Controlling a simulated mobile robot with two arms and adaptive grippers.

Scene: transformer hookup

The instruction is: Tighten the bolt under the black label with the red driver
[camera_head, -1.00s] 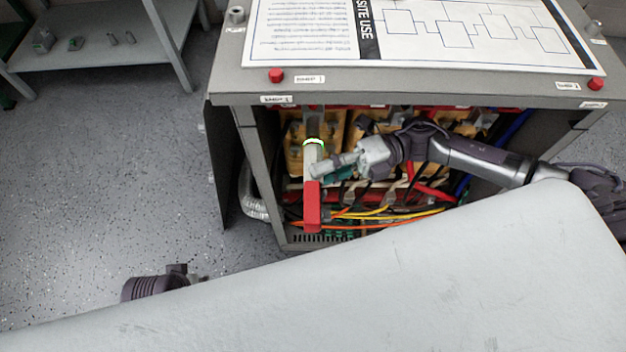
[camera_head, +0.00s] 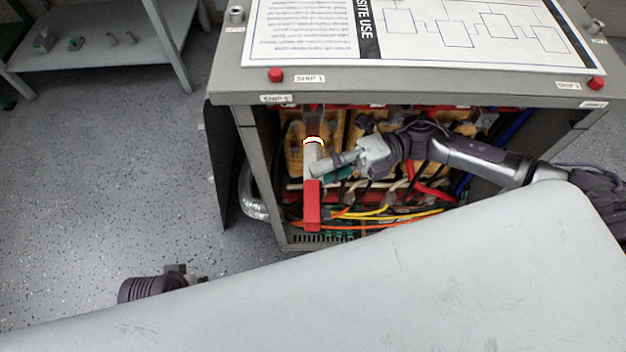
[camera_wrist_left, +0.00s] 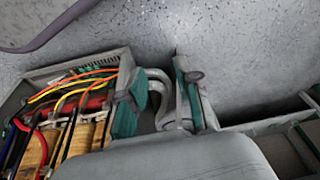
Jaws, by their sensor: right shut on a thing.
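The red driver (camera_head: 312,205) stands roughly upright in the open front of the cabinet (camera_head: 430,95), red handle down and grey body up. A lit ring, whitish now, glows near its top. My right gripper (camera_head: 322,167) reaches in from the right and is shut on the driver's grey body. The driver's tip reaches up under the cabinet's top edge; I cannot see the bolt or a black label there. My left gripper (camera_wrist_left: 158,103) is open and empty in the left wrist view, its teal-padded fingers apart. In the head view only its dark wrist shows.
Yellow-orange blocks (camera_head: 295,150) and bundled coloured cables (camera_head: 390,214) fill the cabinet behind and beside the driver. A silvery hose (camera_head: 250,195) bends outside its left side. A shelf (camera_head: 110,55) with small parts stands back left. The floor at left is clear.

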